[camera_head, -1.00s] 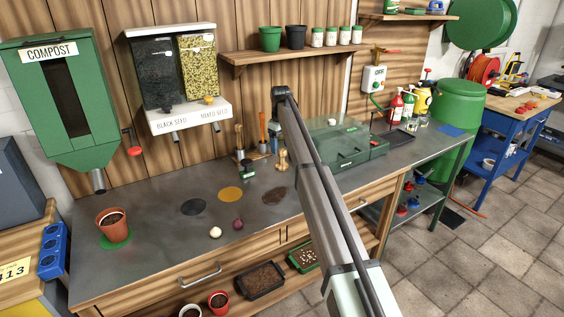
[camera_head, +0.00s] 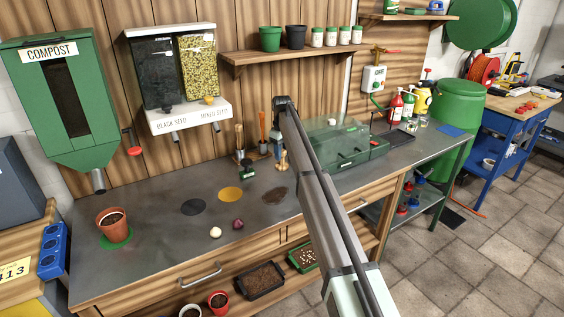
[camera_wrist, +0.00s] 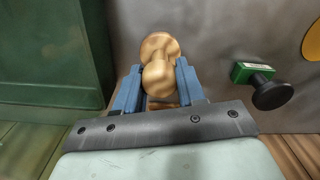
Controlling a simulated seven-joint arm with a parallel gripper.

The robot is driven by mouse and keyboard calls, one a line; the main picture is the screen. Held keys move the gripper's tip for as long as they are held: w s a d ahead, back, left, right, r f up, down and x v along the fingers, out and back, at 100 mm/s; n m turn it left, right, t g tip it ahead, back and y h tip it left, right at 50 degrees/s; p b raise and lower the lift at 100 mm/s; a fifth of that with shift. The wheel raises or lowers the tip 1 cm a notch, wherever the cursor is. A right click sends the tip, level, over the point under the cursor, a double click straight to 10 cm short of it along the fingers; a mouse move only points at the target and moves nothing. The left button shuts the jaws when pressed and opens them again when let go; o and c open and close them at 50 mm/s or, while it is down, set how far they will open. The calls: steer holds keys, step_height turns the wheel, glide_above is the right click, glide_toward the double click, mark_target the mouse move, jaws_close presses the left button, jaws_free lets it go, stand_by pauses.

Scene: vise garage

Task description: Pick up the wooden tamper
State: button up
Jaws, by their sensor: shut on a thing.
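The wooden tamper (camera_wrist: 160,50) shows in the wrist view between the two blue fingers of my gripper (camera_wrist: 158,88). It is pale turned wood with a round knob and a wider round part beyond it. My gripper is shut on it. In the head view the tamper (camera_head: 283,160) stands upright below the end of my arm, by the left end of the green case. My fingers (camera_head: 278,148) are partly hidden there by my arm. I cannot tell whether its base touches the bench.
A green case (camera_head: 350,145) with a clear lid stands close to the right. A small black-and-green stamp (camera_head: 246,170) lies to the left, also in the wrist view (camera_wrist: 268,90). Tools in holders (camera_head: 262,130) stand behind.

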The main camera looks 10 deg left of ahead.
steer(key=c, duration=0.3)
step_height(320, 180, up, 10)
steer(key=shift+r, duration=0.1)
stand_by(0.6)
